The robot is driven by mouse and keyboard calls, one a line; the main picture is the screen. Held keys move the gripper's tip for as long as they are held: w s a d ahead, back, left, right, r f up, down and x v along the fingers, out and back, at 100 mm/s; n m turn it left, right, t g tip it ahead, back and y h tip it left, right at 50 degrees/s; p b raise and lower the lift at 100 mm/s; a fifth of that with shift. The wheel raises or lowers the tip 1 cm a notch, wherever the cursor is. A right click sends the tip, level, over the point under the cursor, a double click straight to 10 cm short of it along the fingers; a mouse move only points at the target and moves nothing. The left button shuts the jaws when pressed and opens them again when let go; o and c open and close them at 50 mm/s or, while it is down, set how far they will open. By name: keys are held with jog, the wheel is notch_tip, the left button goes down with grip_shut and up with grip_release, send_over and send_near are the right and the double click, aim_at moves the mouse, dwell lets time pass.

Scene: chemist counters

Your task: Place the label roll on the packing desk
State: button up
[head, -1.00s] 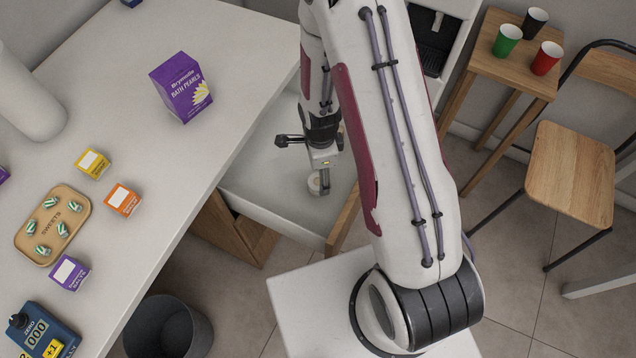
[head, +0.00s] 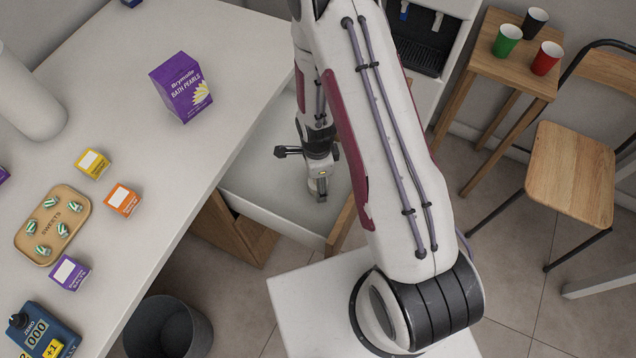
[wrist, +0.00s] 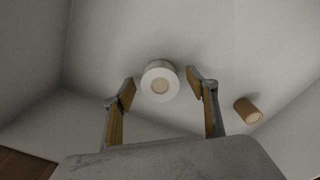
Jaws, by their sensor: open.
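The label roll (wrist: 160,84), white with a tan core, lies on the floor of an open white drawer (head: 255,180) in the wrist view. My gripper (wrist: 160,85) is open, with one finger on each side of the roll near the fingertips; I cannot tell whether they touch it. In the head view my gripper (head: 320,190) reaches down into the drawer and hides the roll. A long white desk (head: 150,200) fills the left; nothing visible marks it as the packing desk.
A brown cylinder (wrist: 247,110) lies in the drawer right of the roll. Bare desk surface lies right of the small boxes.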

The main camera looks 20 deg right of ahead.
jog(key=shift+f, duration=0.35)
dwell(0.3)
jog(key=c, duration=1.3)
jog(key=shift+c, duration=0.2)
jog(key=shift+r, duration=0.2)
jog(key=shift+r, duration=4.85)
